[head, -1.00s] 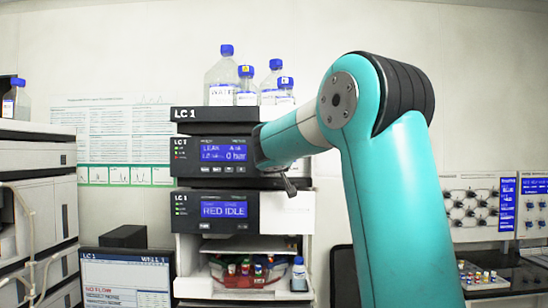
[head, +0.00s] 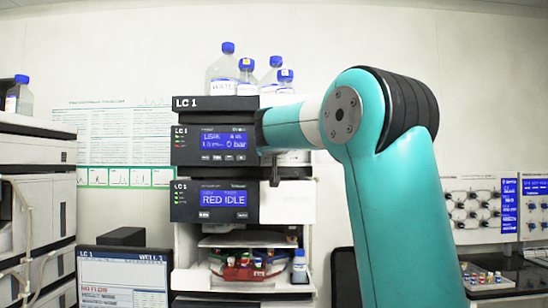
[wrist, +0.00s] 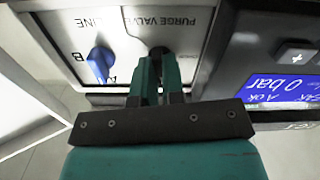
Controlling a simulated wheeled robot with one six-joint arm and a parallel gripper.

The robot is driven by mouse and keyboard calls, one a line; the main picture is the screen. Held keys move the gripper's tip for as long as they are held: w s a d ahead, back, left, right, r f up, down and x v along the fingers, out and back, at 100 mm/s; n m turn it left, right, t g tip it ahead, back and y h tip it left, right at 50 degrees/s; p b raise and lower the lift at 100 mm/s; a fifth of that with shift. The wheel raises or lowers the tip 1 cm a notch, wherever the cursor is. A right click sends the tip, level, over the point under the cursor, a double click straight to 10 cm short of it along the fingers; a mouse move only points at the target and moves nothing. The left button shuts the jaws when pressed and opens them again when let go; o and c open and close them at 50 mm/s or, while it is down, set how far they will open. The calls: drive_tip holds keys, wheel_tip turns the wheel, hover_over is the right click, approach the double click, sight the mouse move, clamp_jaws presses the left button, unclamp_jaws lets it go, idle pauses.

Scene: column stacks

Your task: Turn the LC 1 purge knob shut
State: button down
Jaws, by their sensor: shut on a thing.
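The LC 1 stack (head: 186,104) stands in the middle of the head view. Its pump display (head: 222,146) shows a leak line and 0 bar. In the wrist view the panel is labelled PURGE VALVE (wrist: 172,22), and the dark purge knob (wrist: 159,50) sits by that label. My gripper (wrist: 158,62) has its two green fingers closed around the knob, hiding most of it. In the head view my arm reaches the stack's right side, and its wrist hides the knob and fingertips.
A blue knob (wrist: 100,62) marked with A and B sits beside the purge knob, close to my fingers. Capped bottles (head: 222,72) stand on top of the stack. A lower module (head: 224,200) reads RED IDLE. A monitor (head: 125,275) stands at lower left.

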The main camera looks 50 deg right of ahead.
drive_tip(key=shift+m+b, duration=0.9)
drive_tip(key=shift+m, duration=0.1)
drive_tip(key=shift+r, duration=0.1)
drive_tip(key=c, duration=1.2)
unclamp_jaws()
drive_tip(key=shift+s+a+b, duration=0.15)
drive_tip(key=shift+a+b, duration=0.1)
drive_tip(key=shift+b, duration=0.05)
drive_tip(key=shift+b+v, duration=3)
drive_tip(key=shift+v, duration=5.45)
drive_tip(key=shift+s+d, duration=0.1)
